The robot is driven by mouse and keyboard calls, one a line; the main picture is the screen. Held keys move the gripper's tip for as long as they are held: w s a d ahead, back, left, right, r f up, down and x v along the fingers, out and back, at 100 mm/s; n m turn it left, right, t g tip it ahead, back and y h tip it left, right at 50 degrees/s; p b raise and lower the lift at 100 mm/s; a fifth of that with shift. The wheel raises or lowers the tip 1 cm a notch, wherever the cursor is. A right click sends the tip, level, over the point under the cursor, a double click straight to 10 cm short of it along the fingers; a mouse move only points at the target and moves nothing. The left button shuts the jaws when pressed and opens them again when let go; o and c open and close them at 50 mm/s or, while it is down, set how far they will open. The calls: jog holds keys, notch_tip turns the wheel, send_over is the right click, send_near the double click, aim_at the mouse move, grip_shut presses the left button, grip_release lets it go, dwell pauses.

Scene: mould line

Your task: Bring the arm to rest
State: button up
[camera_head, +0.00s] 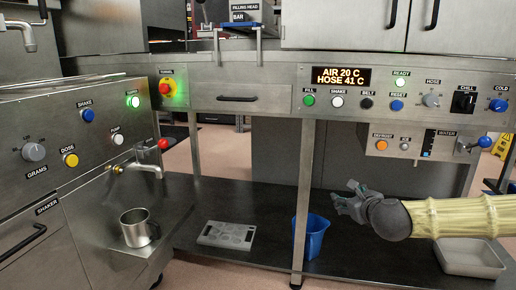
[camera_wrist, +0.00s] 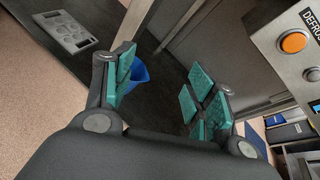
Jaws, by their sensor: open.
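My gripper (camera_head: 346,196) is open and empty. In the head view it reaches in from the right above the dark lower shelf (camera_head: 265,205), in front of the open space under the panel. Its fingers point left. In the wrist view the green-padded fingers of my gripper (camera_wrist: 165,92) stand wide apart, with nothing between the pads but the dark shelf and metal behind. My arm is covered in a pale yellow sleeve and extends to the right edge of the head view.
A blue bucket (camera_head: 312,238) stands on the shelf just left of my gripper. A grey mould tray (camera_head: 227,235) lies further left. A metal mug (camera_head: 136,228) stands under a tap. A pale bin (camera_head: 470,258) sits below my arm. The control panel (camera_head: 285,92) overhangs the shelf.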

jog(key=s+a+f+n+g+y+p, duration=0.15)
jog(key=s+a+f+n, duration=0.35)
jog(key=f, duration=0.5)
jog(key=s+a+f+n+g+p, duration=0.1)
jog(key=s+a+f+n+g, duration=0.15)
jog(key=s+f+n, duration=0.65)
jog(key=s+a+f+n+g+p, duration=0.1)
jog(key=s+a+f+n+g, duration=0.2)
jog(key=f, duration=0.9)
jog(key=s+d+f+n+g+h+p, duration=0.15)
jog(key=s+f+n, duration=0.3)
jog(key=s, duration=0.55)
jog(key=s+d+f+n+g, duration=0.3)
jog(key=s+f+n, duration=0.15)
jog(key=s, duration=0.55)
jog(key=s+d+f+n+g+h+p, duration=0.1)
jog(key=s+d+f+n+g, duration=0.25)
jog(key=s, duration=0.65)
notch_tip(320, 180, up, 38)
jog(key=a+n+p, duration=0.1)
jog(key=p, duration=3.7)
jog(key=shift+a+f+t, duration=0.25)
jog(key=shift+t, duration=0.15)
